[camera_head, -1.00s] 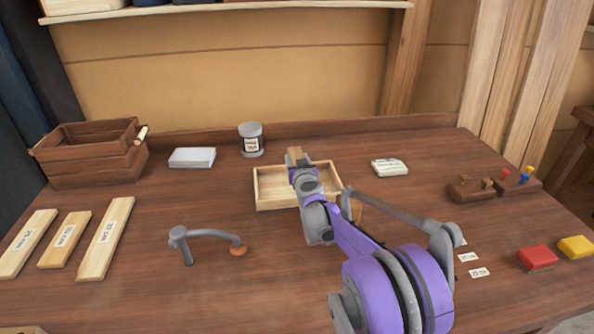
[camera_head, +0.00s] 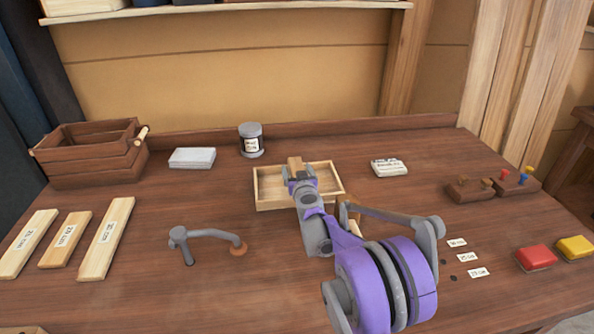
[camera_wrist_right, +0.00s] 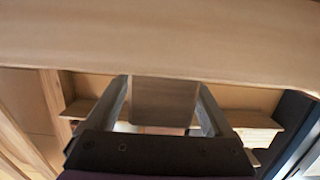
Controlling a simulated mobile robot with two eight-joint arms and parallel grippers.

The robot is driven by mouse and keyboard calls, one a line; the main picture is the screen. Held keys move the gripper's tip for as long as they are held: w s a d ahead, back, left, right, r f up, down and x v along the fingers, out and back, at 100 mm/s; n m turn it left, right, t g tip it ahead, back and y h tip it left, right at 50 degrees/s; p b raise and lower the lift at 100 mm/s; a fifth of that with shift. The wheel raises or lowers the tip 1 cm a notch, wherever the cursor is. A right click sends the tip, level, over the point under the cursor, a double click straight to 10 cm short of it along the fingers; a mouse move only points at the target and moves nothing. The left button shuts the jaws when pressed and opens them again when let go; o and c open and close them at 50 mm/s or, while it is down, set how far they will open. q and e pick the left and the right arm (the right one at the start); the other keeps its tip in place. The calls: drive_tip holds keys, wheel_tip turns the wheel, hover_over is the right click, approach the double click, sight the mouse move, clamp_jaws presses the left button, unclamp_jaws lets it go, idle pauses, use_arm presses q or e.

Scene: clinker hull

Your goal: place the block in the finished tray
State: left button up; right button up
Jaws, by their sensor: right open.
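The wooden block (camera_head: 295,163) is at the tip of my right gripper (camera_head: 299,178), over the pale wooden tray (camera_head: 265,203) at the middle back of the bench. In the right wrist view the block (camera_wrist_right: 165,103) sits between the two fingers, which stand open with narrow gaps beside it. A broad wooden surface crosses the top of that view; I cannot tell what it is. Whether the block touches the tray floor is hidden. My right arm covers part of the tray's front right corner. My left gripper is not in view.
A jar (camera_head: 251,140) and a white stack (camera_head: 192,158) stand left of the tray, a pale pack (camera_head: 389,167) right of it. A grey bent clamp (camera_head: 208,236) is in front. Labelled planks (camera_head: 106,238) lie left, below a brown crate (camera_head: 88,152). Red (camera_head: 536,257) and yellow blocks (camera_head: 575,247) lie right.

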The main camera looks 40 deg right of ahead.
drive_tip(key=shift+r, duration=0.2)
drive_tip(key=b+v, duration=0.2)
drive_tip(key=v, duration=0.8)
drive_tip(key=shift+s+a+f, duration=0.1)
drive_tip(key=shift+s+a, duration=0.05)
drive_tip(key=shift+s, duration=0.15)
drive_tip(key=shift+s+a, duration=0.3)
drive_tip(key=shift+s, duration=0.3)
